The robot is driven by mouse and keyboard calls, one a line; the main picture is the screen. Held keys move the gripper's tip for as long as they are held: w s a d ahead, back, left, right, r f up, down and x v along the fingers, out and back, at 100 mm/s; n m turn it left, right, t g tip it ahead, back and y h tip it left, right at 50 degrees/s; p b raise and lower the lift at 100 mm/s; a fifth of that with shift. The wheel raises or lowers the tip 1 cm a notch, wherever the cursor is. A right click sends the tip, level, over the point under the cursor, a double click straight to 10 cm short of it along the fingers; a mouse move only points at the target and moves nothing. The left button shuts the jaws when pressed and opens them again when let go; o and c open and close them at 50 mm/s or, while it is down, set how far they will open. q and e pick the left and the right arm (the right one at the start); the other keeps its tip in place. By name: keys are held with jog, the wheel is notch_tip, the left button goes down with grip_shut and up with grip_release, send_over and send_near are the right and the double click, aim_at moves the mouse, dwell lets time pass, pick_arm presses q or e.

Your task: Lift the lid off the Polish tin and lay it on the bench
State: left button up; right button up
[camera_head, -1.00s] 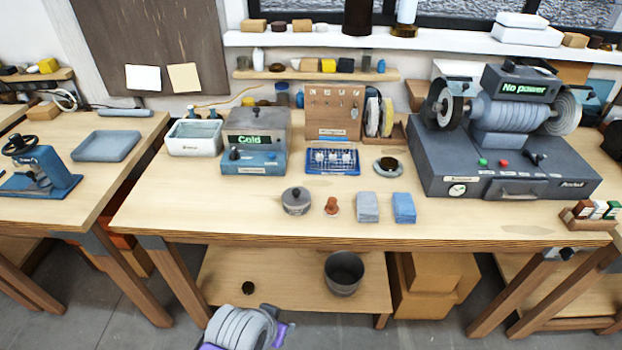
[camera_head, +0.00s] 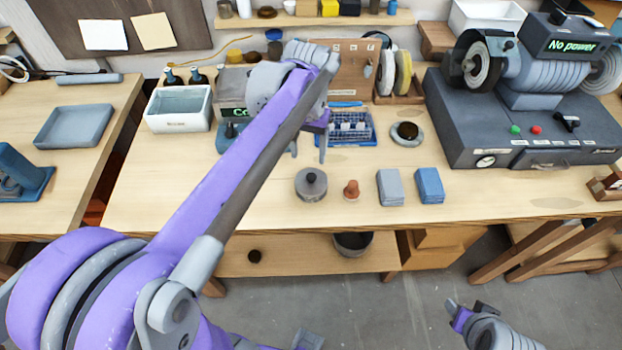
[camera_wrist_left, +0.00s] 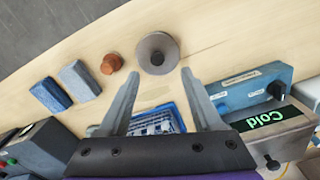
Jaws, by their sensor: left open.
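The Polish tin (camera_head: 311,188) is a round grey tin on the bench, with its lid and dark knob on top. It also shows in the left wrist view (camera_wrist_left: 157,58), seen from above, just beyond the fingertips. My left gripper (camera_head: 308,154) is open and empty, pointing down behind the tin and apart from it. In the left wrist view its two fingers (camera_wrist_left: 160,72) are spread wide, with the tin ahead of the gap. What seems to be my right gripper (camera_head: 466,312) is low in front of the bench; its jaws are unclear.
A reddish-brown knobbed piece (camera_head: 351,190) stands just right of the tin. Beyond it are a grey block (camera_head: 390,188) and a blue block (camera_head: 429,186). A blue rack (camera_head: 345,128) and a round dish (camera_head: 407,134) stand behind.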

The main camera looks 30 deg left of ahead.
aim_at(311, 177)
pick_arm(q)
notch_tip(311, 177, down, 3)
jog(key=shift+s+d+f, duration=0.15)
jog(key=shift+f, duration=0.05)
jog(key=shift+w+f, duration=0.2)
jog(key=shift+f, duration=1.15)
jog(key=shift+w+f, duration=0.2)
jog(key=shift+f, duration=1.15)
grip_shut()
